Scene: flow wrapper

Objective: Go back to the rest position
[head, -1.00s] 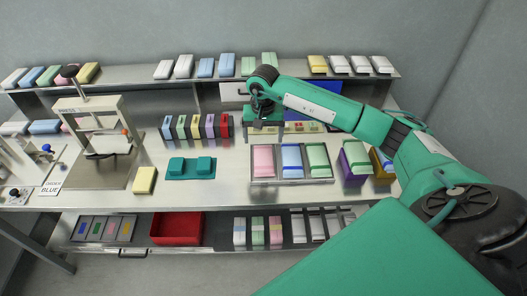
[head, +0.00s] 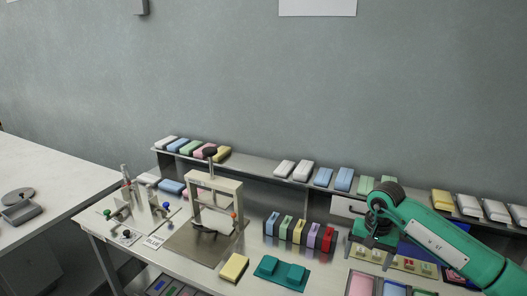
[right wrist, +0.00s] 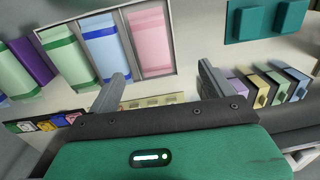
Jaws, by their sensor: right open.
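My right gripper (head: 371,246) hangs at the right of the bench, just right of the row of coloured upright holders (head: 300,232). In the right wrist view its two fingers (right wrist: 162,82) are spread apart with nothing between them. The teal fixture (right wrist: 268,18) with two raised blocks shows at the top right, and also in the head view (head: 282,273). My left gripper is not in view.
A hand press (head: 214,205) stands left of the holders. A yellow block (head: 234,268) lies in front of it. A back shelf (head: 262,171) carries several pale packs. A second table (head: 60,190) stands at the left. The wall above is bare around its middle.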

